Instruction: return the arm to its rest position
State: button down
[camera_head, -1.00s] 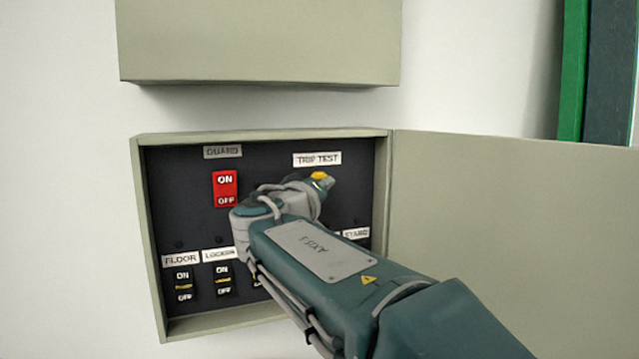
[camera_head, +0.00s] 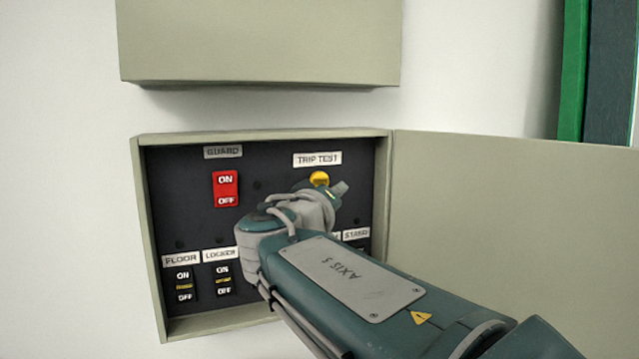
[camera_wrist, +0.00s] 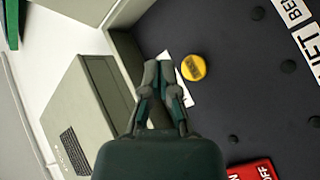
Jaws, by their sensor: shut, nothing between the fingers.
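My arm (camera_head: 345,275) reaches from the lower right into the open breaker box in the head view. In that view the wrist hides most of my gripper (camera_head: 340,188), whose tip shows just right of and below the yellow trip test button (camera_head: 319,178). In the wrist view my gripper (camera_wrist: 158,72) is shut and empty, with its fingers together. The yellow button (camera_wrist: 193,67) is beside the fingertips there, a little to the right. The fingers cover part of the white label behind them. I cannot tell how far the tips are from the panel.
The box frame (camera_head: 150,240) surrounds the dark panel; its open door (camera_head: 520,195) stands at the right. A red guard switch (camera_head: 225,189) is left of my wrist. Small floor (camera_head: 184,286) and locker (camera_head: 223,281) switches sit below. Another box (camera_head: 260,40) hangs above.

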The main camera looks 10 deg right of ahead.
jog(key=s+d+f+m+g+y, duration=0.1)
jog(key=s+d+f+g, duration=0.4)
jog(key=f, duration=0.3)
jog(key=s+d+f+m+g+y, duration=0.1)
jog(key=s+d+f+g+y, duration=0.1)
jog(key=s+d+f, duration=0.4)
jog(key=s+a+f+g+y, duration=0.1)
jog(key=s+a+f+y, duration=0.1)
jog(key=s+f, duration=0.5)
jog(key=s+a+f+m+g+y, duration=0.1)
jog(key=s+f+y, duration=0.3)
jog(key=s+f, duration=0.4)
jog(key=shift+s+a+f+m+g+y, duration=0.3)
jog(key=shift+a+f+g, duration=0.35)
jog(key=shift+a+g, duration=0.15)
jog(key=shift+w+r, duration=0.1)
